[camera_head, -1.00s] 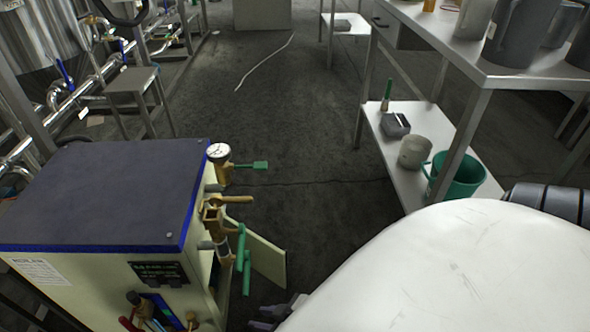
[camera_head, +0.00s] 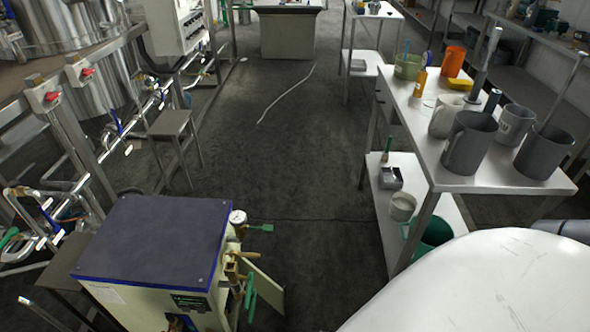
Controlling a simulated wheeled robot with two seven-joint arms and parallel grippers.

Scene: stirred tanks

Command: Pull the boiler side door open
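The boiler (camera_head: 150,240) stands at the lower left, a cream box with a dark blue-edged top. A gauge (camera_head: 238,217), brass valves and green handles (camera_head: 250,292) are on its right side. A pale panel, which looks like the side door (camera_head: 265,291), sticks out to the right from that side at an angle, standing away from the body. The valves and green handles partly cover it, and its hinge side is hidden. Neither of my grippers shows in this view.
A white-topped table (camera_head: 480,165) with several jugs stands at the right. Its lower shelf holds a green bucket (camera_head: 432,236) and a pot (camera_head: 402,206). A stool (camera_head: 170,124) and pipework stand at the left. The dark floor (camera_head: 300,150) between them is clear.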

